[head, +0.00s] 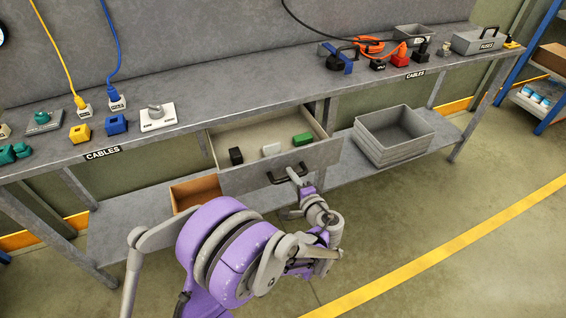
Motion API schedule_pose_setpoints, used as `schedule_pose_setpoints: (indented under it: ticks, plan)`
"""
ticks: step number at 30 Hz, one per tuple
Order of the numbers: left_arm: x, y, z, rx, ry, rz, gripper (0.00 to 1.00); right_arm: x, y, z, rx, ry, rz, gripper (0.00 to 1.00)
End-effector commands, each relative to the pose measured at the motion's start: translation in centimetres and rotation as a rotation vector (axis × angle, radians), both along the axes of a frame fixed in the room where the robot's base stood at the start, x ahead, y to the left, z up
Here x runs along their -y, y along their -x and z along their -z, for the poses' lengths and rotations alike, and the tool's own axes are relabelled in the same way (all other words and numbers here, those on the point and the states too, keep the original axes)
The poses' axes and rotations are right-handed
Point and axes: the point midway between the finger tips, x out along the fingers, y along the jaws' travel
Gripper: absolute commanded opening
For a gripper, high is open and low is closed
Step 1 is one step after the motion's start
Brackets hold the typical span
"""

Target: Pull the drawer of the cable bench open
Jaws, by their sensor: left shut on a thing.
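The cable bench (205,98) is a long grey table with "CABLES" labels on its front edge. Its grey drawer (232,182) stands pulled out below the top, so its inside shows. A black, a white and a green block lie in the drawer. A dark bar handle (274,180) sits on the drawer front. My left gripper (294,175) is at the right part of this handle and is shut on it. The fingertips are small and partly hidden by the wrist. My right gripper does not show.
An open grey bin (370,158) stands on the lower shelf right of the drawer, and a brown open box (181,207) left of it. Plugs, cables and a fuse box (478,42) lie on the bench top. The floor in front is clear.

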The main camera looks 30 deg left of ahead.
Motion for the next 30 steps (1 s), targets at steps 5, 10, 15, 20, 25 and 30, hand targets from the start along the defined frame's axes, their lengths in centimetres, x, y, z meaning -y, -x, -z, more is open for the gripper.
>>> schedule_pose_setpoints:
  ticks: [5, 10, 15, 20, 25, 30]
  plan:
    - [2.8, 2.2, 0.1, -0.001, 0.001, 0.003, 0.00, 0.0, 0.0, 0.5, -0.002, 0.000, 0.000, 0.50]
    - [4.3, 3.6, 0.0, 0.000, 0.000, 0.002, 0.00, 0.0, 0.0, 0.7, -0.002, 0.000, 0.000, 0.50]
    - [5.0, 4.2, 0.0, -0.001, 0.000, 0.001, 0.00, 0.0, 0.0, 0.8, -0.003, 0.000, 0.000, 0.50]
    - [5.1, 4.3, 0.0, 0.000, 0.000, 0.000, 0.00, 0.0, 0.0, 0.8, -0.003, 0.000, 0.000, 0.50]
    - [5.1, 4.3, 0.0, 0.001, -0.001, 0.000, 0.00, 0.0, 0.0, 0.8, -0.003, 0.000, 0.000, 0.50]
    - [5.1, 4.3, 0.0, 0.001, -0.001, 0.000, 0.34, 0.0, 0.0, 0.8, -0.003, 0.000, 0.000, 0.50]
